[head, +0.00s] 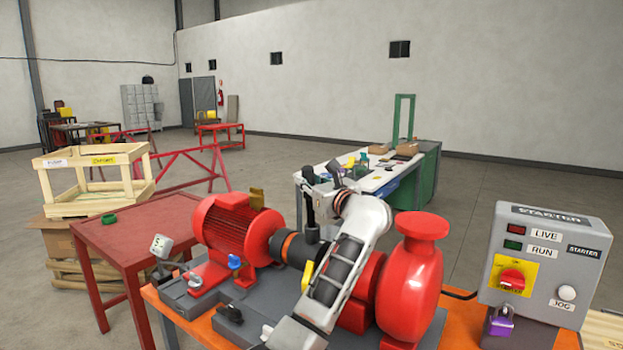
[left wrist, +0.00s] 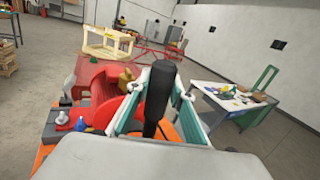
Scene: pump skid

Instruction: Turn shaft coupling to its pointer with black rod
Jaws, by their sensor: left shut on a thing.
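The black rod (head: 310,208) stands roughly upright in the head view, above the shaft between the red motor (head: 235,228) and the red pump (head: 410,280). My left gripper (head: 322,190) is shut on it. In the left wrist view the rod (left wrist: 158,95) shows between the fingers of my left gripper (left wrist: 155,85). The shaft coupling (head: 297,250) is dark with an orange ring beside it, and my arm hides part of it. A yellow piece (head: 307,276), perhaps the pointer, is beside it. I cannot tell whether the rod's lower end touches the coupling. My right gripper is not in view.
A grey starter box (head: 545,260) with a purple padlock (head: 500,322) stands at right. A red table (head: 140,235) and wooden crate (head: 95,178) are at left. A white workbench (head: 365,180) stands behind the skid. Open floor lies beyond.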

